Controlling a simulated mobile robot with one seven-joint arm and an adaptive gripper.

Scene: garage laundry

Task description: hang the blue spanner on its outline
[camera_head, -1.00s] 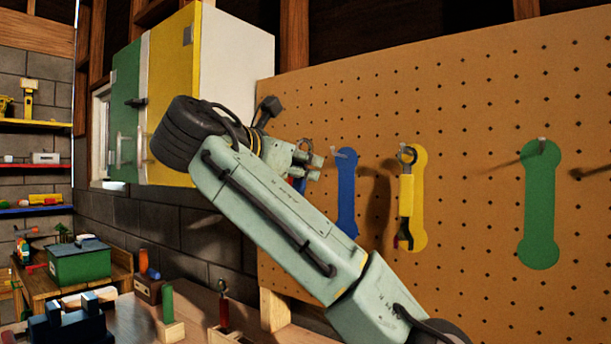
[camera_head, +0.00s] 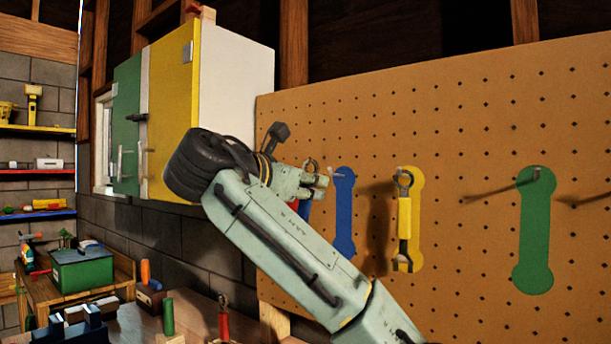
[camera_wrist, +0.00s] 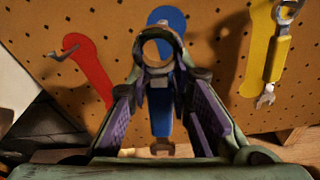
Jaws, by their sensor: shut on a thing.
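My gripper (camera_head: 320,188) is shut on the blue spanner (camera_head: 304,210), which hangs ring end up, just left of the blue outline (camera_head: 344,225) in the head view. The outline has a peg near its top. In the wrist view, the spanner's ring (camera_wrist: 146,68) shows at the fingertips (camera_wrist: 158,82), its blue handle (camera_wrist: 160,112) runs down between the fingers, and its grey jaw end is below. The blue outline (camera_wrist: 166,17) lies behind the ring there. The ring looks apart from the board; its exact gap to the peg cannot be told.
A yellow spanner (camera_head: 404,217) hangs on the yellow outline (camera_head: 417,230), right of the blue one. The green outline (camera_head: 535,240) is bare. A red outline (camera_wrist: 85,65) shows in the wrist view. A wall cabinet (camera_head: 235,95) stands left; a red spanner (camera_head: 223,322) is below.

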